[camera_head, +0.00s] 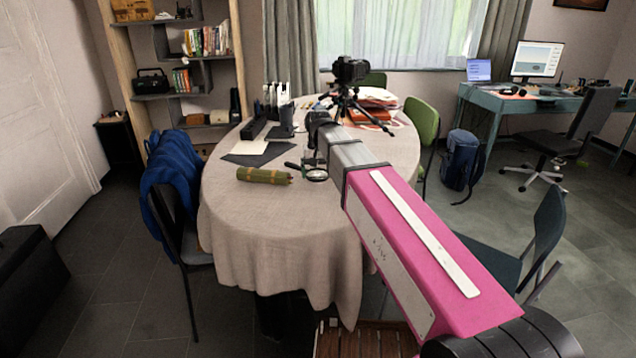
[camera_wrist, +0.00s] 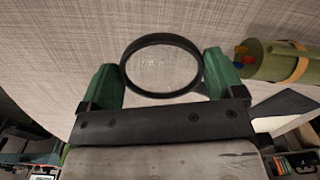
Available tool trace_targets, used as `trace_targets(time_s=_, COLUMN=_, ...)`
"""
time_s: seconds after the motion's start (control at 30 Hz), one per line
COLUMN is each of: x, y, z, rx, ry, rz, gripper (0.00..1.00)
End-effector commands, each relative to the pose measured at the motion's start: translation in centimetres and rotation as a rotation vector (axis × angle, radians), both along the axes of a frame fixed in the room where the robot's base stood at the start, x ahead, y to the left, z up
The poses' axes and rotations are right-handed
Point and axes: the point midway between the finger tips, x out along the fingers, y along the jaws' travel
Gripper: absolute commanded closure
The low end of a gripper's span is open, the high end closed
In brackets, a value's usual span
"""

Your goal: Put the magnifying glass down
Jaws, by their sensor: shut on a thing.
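The magnifying glass (camera_head: 317,175) is at the end of my arm, over the near middle of the oval table. In the wrist view its round lens with a black rim (camera_wrist: 162,66) lies between the two green fingers of my gripper (camera_wrist: 160,78). The gripper is shut on it. The handle does not show clearly in the wrist view. My gripper also shows small in the head view (camera_head: 309,166). The table (camera_head: 270,225) has a beige cloth. I cannot tell whether the glass touches the cloth.
A green roll with a tan band (camera_head: 263,176) lies just left of the glass; it is close in the wrist view too (camera_wrist: 285,62). Dark and white sheets (camera_head: 255,153) lie behind it. A camera on a tripod (camera_head: 350,95) stands farther back. The front cloth is clear.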

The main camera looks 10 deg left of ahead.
Motion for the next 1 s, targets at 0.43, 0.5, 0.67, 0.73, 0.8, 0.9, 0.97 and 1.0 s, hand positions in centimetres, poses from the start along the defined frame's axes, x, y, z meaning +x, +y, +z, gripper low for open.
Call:
trace_targets(time_s=0.43, x=0.2, y=-0.1, z=-3.9, rx=0.0, ry=0.001, rz=0.0, gripper=0.38)
trace_targets(time_s=0.5, x=0.2, y=-0.1, z=-4.2, rx=0.0, ry=0.0, rz=0.0, gripper=0.38)
trace_targets(time_s=0.67, x=0.2, y=-0.1, z=-4.1, rx=0.0, ry=0.0, rz=0.0, gripper=0.38)
trace_targets(time_s=0.73, x=0.2, y=-0.1, z=-4.2, rx=0.0, ry=0.0, rz=0.0, gripper=0.38)
trace_targets(time_s=0.8, x=0.2, y=-0.1, z=-4.3, rx=0.0, ry=0.0, rz=0.0, gripper=0.38)
trace_targets(time_s=0.9, x=0.2, y=-0.1, z=-4.5, rx=0.0, ry=0.0, rz=0.0, gripper=0.0)
trace_targets(time_s=0.97, x=0.2, y=-0.1, z=-4.4, rx=0.0, ry=0.0, rz=0.0, gripper=0.0)
trace_targets(time_s=1.0, x=0.2, y=-0.1, z=-4.4, rx=0.0, ry=0.0, rz=-0.001, gripper=0.0)
